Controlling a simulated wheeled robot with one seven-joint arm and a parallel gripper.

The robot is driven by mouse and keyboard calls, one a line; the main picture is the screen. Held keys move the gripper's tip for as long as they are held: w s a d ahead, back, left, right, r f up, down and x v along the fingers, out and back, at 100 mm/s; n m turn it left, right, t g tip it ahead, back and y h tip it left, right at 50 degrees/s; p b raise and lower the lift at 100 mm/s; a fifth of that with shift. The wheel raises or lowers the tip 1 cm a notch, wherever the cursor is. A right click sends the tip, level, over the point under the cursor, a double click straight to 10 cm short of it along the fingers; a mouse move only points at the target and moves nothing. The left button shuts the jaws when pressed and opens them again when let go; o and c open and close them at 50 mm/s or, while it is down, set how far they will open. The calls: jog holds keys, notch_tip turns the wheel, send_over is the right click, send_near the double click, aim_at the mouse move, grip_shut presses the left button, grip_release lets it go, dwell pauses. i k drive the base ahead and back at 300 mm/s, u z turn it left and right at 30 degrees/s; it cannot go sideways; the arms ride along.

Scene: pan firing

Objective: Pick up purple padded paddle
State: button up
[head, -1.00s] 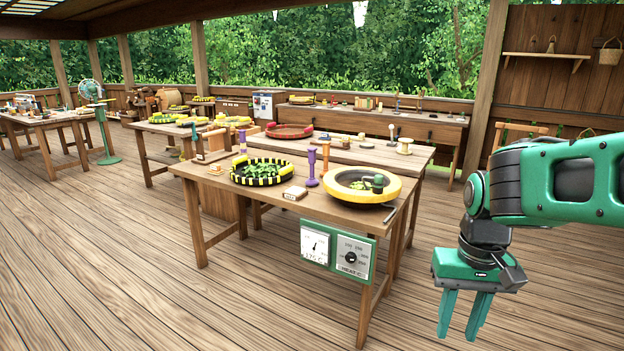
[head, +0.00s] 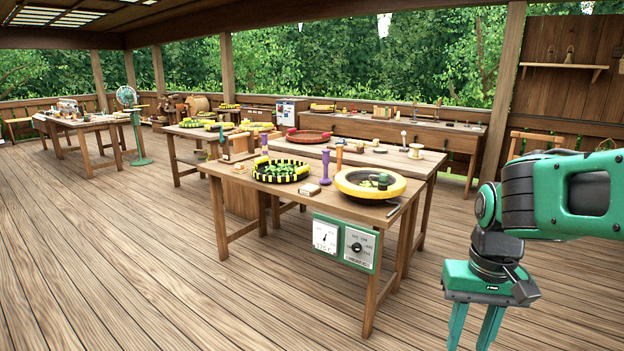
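At this size I cannot tell which is the padded paddle. My gripper (head: 474,336) hangs pointing down at the lower right, well to the right of the table and apart from both purple things. Its two green fingers are spread with nothing visible between them. The fingertips are cut off by the bottom edge.
Another table (head: 400,160) stands close behind. The floor in front and left is clear.

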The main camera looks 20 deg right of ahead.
aim_at(326, 181)
jog(key=u, duration=0.35)
jog(key=i, duration=1.15)
jog(key=u, duration=0.25)
jog(key=i, duration=1.25)
jog(key=z, duration=0.6)
jog(key=i, duration=1)
jog(key=z, duration=1.2)
jog(key=i, duration=0.55)
jog(key=z, duration=0.25)
